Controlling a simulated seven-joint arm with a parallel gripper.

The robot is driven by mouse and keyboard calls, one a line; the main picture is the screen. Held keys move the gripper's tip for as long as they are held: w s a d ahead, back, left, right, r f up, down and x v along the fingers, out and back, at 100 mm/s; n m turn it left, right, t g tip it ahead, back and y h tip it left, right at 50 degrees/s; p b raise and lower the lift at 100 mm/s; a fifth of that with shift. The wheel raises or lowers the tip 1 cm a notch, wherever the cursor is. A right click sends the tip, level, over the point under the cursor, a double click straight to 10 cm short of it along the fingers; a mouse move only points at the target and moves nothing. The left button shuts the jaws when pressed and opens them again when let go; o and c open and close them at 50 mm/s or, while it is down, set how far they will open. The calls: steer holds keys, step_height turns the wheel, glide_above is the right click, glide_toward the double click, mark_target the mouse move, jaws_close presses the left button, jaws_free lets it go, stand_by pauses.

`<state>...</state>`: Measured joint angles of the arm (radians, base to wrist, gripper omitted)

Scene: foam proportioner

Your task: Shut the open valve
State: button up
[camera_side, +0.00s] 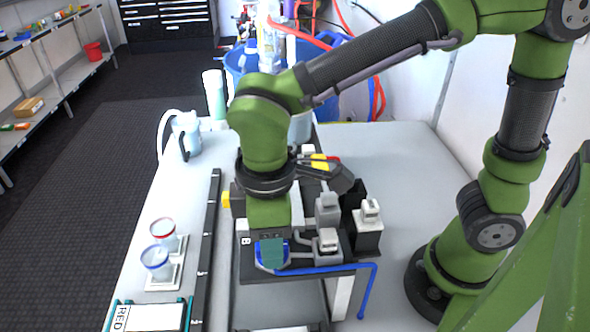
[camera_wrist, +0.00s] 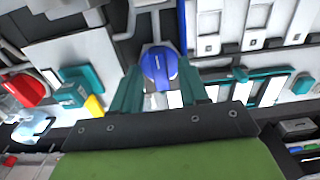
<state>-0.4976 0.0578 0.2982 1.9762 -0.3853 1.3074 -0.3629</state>
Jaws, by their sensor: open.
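A blue rounded valve handle (camera_wrist: 158,66) shows in the wrist view, between the two teal fingers of my gripper (camera_wrist: 160,82). The fingers are open, one on each side of it; I cannot tell whether either touches it. In the side view, my gripper (camera_side: 271,254) points down at the front left of the proportioner, beside the label B (camera_side: 246,240). A blue part (camera_side: 262,266) shows around the fingers there. Grey and white valve blocks (camera_side: 327,242) stand to the right. My wrist hides the rear left of the unit, and how far the valve is turned cannot be told.
A blue pipe (camera_side: 368,290) runs along the unit's front right edge. Two clear cups, one red-rimmed (camera_side: 163,231) and one blue-rimmed (camera_side: 155,260), stand left of a black ruled strip (camera_side: 207,245). A white jug (camera_side: 187,135) stands behind.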

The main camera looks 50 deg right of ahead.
step_height(320, 180, up, 17)
stand_by(0.4)
steer(key=d+f+m+t+y, duration=0.1)
steer(key=d+f+m+t, duration=0.2)
steer(key=d, duration=0.7)
steer(key=d+f+m+t+y, duration=0.1)
steer(key=d+f+m+t, duration=0.3)
steer(key=d+f+m, duration=0.3)
steer(key=d+m, duration=0.3)
steer(key=shift+d+f, duration=0.25)
steer(key=shift+f, duration=0.05)
